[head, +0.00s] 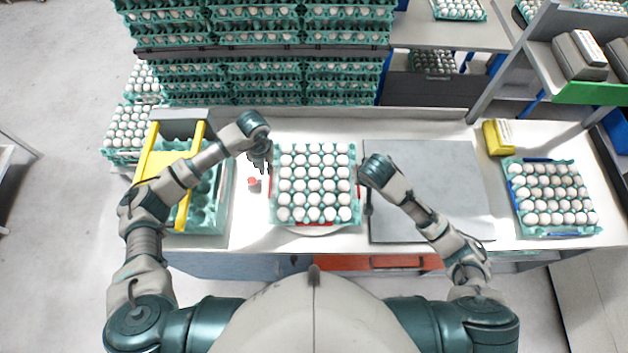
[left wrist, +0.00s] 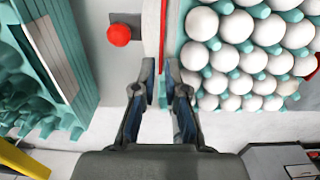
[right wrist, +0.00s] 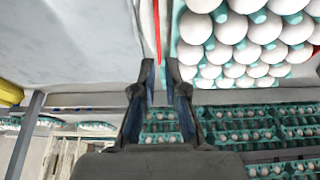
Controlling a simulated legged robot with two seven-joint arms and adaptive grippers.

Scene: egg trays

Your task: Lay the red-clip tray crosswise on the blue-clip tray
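The red-clip tray (head: 315,220) is teal, full of white eggs, and sits mid-table on a round white base (head: 322,232). Red strips show at its sides. My left gripper (head: 266,168) is at its left side; in the left wrist view its parted fingertips (left wrist: 160,68) flank the red strip (left wrist: 163,30). My right gripper (head: 366,205) is at its right side; in the right wrist view its parted fingertips (right wrist: 160,70) also flank a red strip (right wrist: 157,30). No firm grip shows. The blue-clip tray (head: 562,235), with eggs and blue clips, lies at the right end.
A grey plate (head: 430,150) covers the table between the trays. A yellow box (head: 497,138) stands behind the blue-clip tray. A teal tray stack with a yellow frame (head: 155,165) stands left. A red button (head: 252,181) is near my left gripper. Egg racks rise behind.

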